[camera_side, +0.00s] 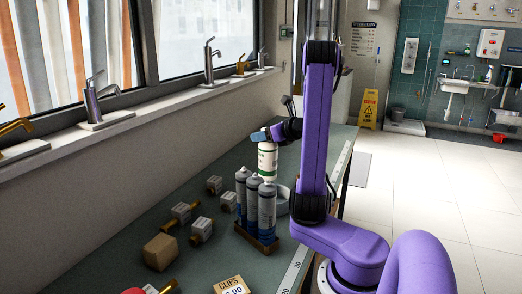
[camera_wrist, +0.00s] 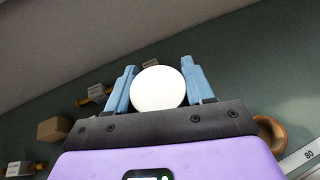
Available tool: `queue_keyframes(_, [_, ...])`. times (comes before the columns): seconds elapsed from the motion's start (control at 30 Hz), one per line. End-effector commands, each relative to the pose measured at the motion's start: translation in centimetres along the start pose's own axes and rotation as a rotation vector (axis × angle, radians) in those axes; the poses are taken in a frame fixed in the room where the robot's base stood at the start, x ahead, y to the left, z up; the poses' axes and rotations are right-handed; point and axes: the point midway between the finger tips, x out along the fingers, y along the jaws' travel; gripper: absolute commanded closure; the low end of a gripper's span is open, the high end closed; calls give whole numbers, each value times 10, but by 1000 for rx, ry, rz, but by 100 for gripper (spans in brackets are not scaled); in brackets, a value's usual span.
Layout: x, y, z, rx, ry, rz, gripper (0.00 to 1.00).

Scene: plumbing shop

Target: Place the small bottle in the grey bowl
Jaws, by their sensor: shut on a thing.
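The small bottle, white with a green band (camera_side: 268,160), is held upright in my gripper (camera_side: 268,136) above the bench, just behind and above the tubes. In the wrist view its round white top (camera_wrist: 158,88) sits between the two blue fingers of my gripper (camera_wrist: 159,85), which are shut on it. The grey bowl (camera_side: 282,206) stands on the bench just right of the tubes. It is partly hidden by the tubes and my arm, and I cannot see into it. I cannot pick it out in the wrist view.
Several grey-blue tubes (camera_side: 253,200) stand in a wooden holder (camera_side: 256,242) close to the bowl. A cardboard box (camera_side: 160,251), brass-and-white fittings (camera_side: 201,230) and a clips box (camera_side: 231,286) lie nearer. A round brown thing (camera_wrist: 271,133) shows in the wrist view.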

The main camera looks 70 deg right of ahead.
Motion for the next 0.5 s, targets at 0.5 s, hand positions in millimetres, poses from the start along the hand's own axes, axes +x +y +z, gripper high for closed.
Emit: queue_keyframes(0.5, [36,-11,-20,-1,-2,1,100])
